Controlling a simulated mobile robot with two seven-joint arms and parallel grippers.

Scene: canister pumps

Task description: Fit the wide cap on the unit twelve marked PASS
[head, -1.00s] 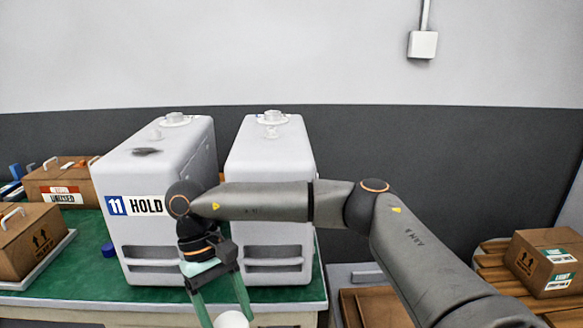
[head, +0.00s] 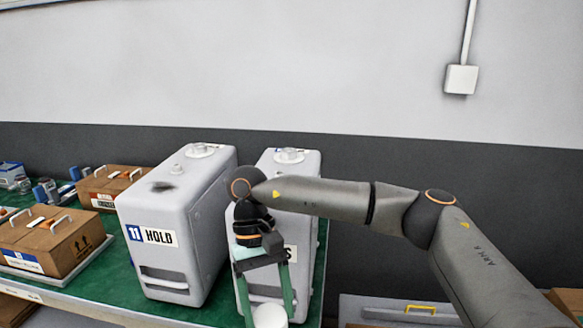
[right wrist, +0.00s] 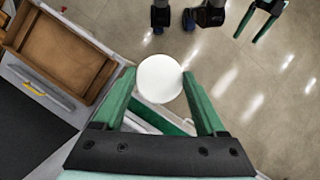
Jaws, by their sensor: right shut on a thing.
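A white round cap (right wrist: 159,78) is held between the green fingers of my right gripper (right wrist: 160,85). In the head view my right gripper (head: 268,300) hangs in front of the right-hand white unit (head: 268,166), with the cap (head: 270,316) low at the picture's bottom edge. That unit's label is mostly hidden by my arm; only a last letter S shows. A round white fitting (head: 289,155) is on its top. The left-hand unit (head: 140,208) reads 11 HOLD. My left gripper (right wrist: 254,22) shows in the right wrist view, fingers apart and empty.
Unit 11 has a large fitting (head: 200,150), a small one and a dark stain on top. Cartons (head: 45,238) with handles stand at left on the green bench (head: 112,268). A wooden tray (right wrist: 60,55) lies beside the bench. A wall stands behind the units.

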